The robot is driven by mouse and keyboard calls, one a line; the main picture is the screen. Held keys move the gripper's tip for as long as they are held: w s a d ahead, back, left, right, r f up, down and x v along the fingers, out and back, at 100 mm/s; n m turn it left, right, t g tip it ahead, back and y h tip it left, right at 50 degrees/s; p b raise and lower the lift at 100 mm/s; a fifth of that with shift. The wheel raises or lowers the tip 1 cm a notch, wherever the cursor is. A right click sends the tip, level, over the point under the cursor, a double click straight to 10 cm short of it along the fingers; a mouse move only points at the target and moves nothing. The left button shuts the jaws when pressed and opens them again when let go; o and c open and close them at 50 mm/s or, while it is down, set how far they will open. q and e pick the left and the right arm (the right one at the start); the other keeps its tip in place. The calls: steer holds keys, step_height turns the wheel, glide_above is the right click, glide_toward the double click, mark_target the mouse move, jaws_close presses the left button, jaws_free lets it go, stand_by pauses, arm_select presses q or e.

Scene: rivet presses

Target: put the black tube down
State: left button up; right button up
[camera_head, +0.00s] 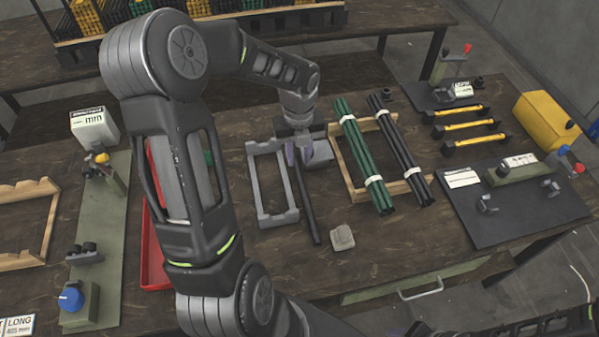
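A thin black tube (308,207) runs from under my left gripper toward the front of the table, just right of the grey frame. Its near end seems to rest on or just above the wood. My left gripper (299,157) points down at the tube's far end, with a finger on each side of it. The picture is too small to show whether the fingers press on the tube. Dark parts of my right arm cross the bottom right edge, and its gripper is cut off or unclear there.
The grey frame (252,184) is left of the tube. Green tubes (362,158) and black tubes (400,150) lie across a wooden frame (346,172) to the right. A small beige block (342,238) sits near the tube's near end. A red tray (152,255) is partly behind my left arm.

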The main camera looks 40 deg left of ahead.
mark_target(300, 175)
arm_select(q)
steer(key=shift+f, duration=0.1)
steer(key=shift+f, duration=1.3)
steer(key=f, duration=0.3)
steer(key=f+p, duration=0.1)
steer(key=f, duration=0.1)
steer(key=shift+w+f, duration=0.1)
steer(key=shift+w, duration=0.15)
steer(key=shift+c, duration=0.2)
jaws_close()
